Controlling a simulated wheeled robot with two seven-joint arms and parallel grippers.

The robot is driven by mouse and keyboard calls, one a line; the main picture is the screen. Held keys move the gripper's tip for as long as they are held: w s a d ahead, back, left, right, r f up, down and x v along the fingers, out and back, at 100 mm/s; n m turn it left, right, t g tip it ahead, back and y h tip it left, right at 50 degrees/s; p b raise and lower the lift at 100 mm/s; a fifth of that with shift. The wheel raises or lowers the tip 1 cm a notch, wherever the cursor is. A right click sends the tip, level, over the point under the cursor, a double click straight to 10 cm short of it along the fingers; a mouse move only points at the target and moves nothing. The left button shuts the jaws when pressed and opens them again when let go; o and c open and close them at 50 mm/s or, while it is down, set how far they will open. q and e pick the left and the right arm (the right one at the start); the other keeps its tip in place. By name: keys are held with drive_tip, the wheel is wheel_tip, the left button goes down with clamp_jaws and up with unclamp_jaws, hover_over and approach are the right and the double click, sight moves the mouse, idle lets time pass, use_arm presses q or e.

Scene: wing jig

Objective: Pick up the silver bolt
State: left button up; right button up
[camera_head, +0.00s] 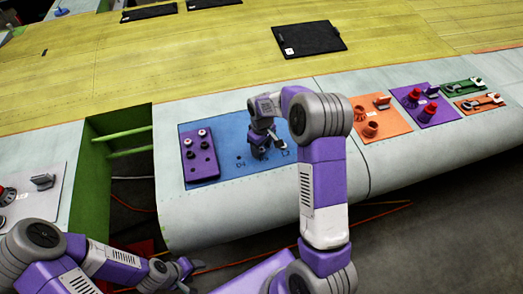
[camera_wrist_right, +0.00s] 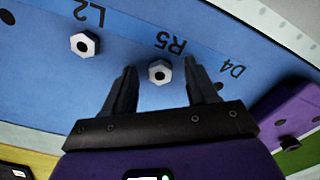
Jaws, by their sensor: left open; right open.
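A silver hexagonal bolt (camera_wrist_right: 160,72) with a dark centre sits on the blue panel (camera_head: 227,135) by the label R5. In the right wrist view it lies between the two dark fingers of my right gripper (camera_wrist_right: 160,85), with a gap on each side. A second silver hexagonal bolt (camera_wrist_right: 84,45) sits by the label L2, outside the fingers. In the head view my right gripper (camera_head: 268,147) points down over the blue panel, and the bolts under it cannot be made out. My left gripper (camera_head: 186,272) is at the lower left, away from the panel, with nothing visible in it.
A purple block (camera_head: 200,167) with silver and dark round parts lies on the panel's left side. An orange plate (camera_head: 378,128) with red parts, a purple plate (camera_head: 427,112) and wrenches lie further right. A green-framed gap (camera_head: 118,165) opens left of the panel.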

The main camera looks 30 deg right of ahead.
sight(261, 149)
drive_tip(key=shift+c, duration=0.3)
clamp_jaws()
wheel_tip(261, 149, up, 10)
drive_tip(key=shift+b, duration=0.4)
